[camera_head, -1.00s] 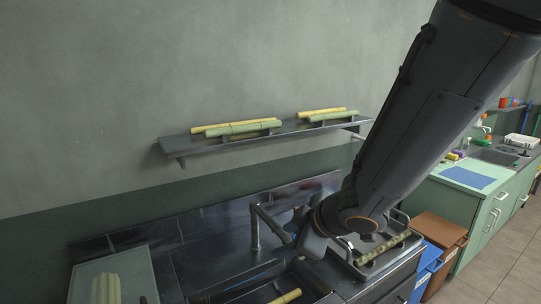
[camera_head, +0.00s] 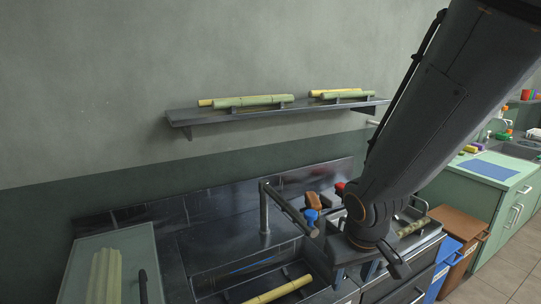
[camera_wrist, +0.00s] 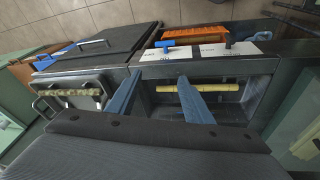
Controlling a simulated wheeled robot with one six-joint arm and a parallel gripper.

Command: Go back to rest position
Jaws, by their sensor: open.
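My gripper (camera_wrist: 160,76) is open and empty; its two blue-grey fingers stand apart in the wrist view. In the head view my arm comes down from the upper right, with its wrist over the right end of the sink (camera_head: 200,283). A yellow cane piece (camera_head: 280,290) lies in the sink. It also shows in the wrist view (camera_wrist: 222,88), beyond the fingers and apart from them. A metal tray with a mottled cane piece (camera_wrist: 70,92) is at the left in the wrist view and partly hidden behind my arm in the head view.
A tap (camera_head: 264,208) rises behind the sink, close to my wrist. A wall shelf (camera_head: 215,116) holds several canes. A pale green board (camera_head: 75,270) with cane pieces is at left. Blue and brown bins (camera_head: 463,228) and a green cabinet (camera_head: 470,200) stand at right.

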